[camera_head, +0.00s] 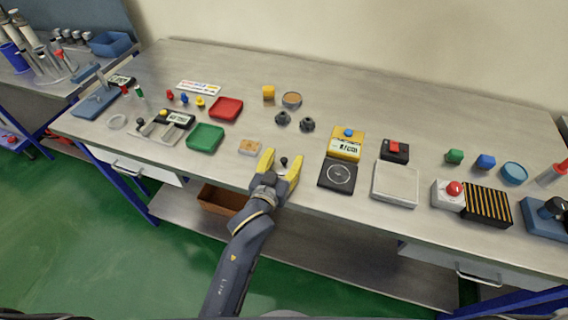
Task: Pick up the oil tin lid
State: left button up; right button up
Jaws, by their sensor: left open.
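My left gripper (280,164) is open at the table's front edge, its two yellow fingers apart. A small dark knob-like piece (284,161) shows between the fingertips; I cannot tell whether they touch it. Two dark knobbed pieces (282,118) and (307,124) sit farther back. Behind them stands a round tin-like dish (291,99) with a tan top. No piece is clearly marked as the oil tin lid. My right gripper is not in view.
On the grey table (350,105), a tan block (250,147) and green tray (206,138) lie left of the gripper. A black-topped scale (338,176), yellow meter (346,147) and pale square plate (395,184) lie right. The back middle is mostly clear.

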aim_at(283, 159)
pick_arm(q)
jog(key=shift+f, duration=0.15)
jog(key=c, duration=1.1)
jog(key=shift+f, duration=0.15)
notch_tip(283, 159, up, 10)
jog(key=shift+f, duration=0.1)
jog(key=shift+a+r, duration=0.2)
jog(key=shift+r, duration=0.1)
jog(key=w+a+n+y, duration=0.1)
jog(key=a+n+y, duration=0.2)
jog(key=a, duration=1.7)
jog(key=shift+w+n+t+y, duration=0.15)
jog(key=shift+n+t+y, duration=0.25)
jog(key=shift+y, duration=0.7)
jog(key=shift+f, duration=0.1)
